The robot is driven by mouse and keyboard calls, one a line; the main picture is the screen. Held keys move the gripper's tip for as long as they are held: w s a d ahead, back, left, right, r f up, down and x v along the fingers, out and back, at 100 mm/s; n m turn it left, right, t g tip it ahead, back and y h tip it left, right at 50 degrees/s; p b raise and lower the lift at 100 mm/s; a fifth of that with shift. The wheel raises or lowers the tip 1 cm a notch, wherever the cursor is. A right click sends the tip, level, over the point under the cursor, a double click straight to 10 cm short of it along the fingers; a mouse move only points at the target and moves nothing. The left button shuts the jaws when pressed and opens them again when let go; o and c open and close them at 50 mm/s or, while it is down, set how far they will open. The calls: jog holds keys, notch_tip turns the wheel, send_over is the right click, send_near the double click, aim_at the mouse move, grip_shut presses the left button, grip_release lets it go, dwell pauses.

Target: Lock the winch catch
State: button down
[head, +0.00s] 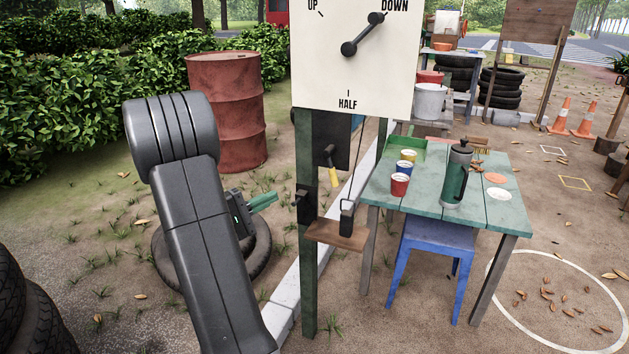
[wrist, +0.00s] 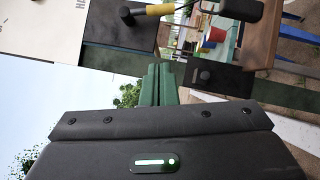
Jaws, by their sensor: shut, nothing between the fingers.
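The catch looks to be the small black plate with a knob (head: 304,204) on the green post (head: 309,270) in the head view. In the wrist view, which is turned on its side, a black plate with a knob (wrist: 206,76) shows just right of the fingertips. The winch's yellow-handled crank (head: 332,171) hangs beside a dark panel (head: 322,138). The dial board (head: 350,75) above has its pointer at DOWN. My gripper (head: 274,198) has its green fingers shut and empty, left of the post and apart from the catch; its fingers also show in the wrist view (wrist: 158,72).
A wooden shelf (head: 337,236) sits low beside the post, with a black hanging piece (head: 347,218) over it. A green table (head: 430,190) with cups and a flask stands at right, a blue stool (head: 436,240) under it. A tyre (head: 175,262) lies behind my arm.

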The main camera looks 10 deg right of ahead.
jog(key=b, duration=0.3)
send_near(333, 167)
jog(key=w+d+f, duration=0.2)
jog(key=w+d, duration=0.2)
jog(key=d, duration=0.1)
jog(key=shift+r, duration=0.1)
dwell(0.5)
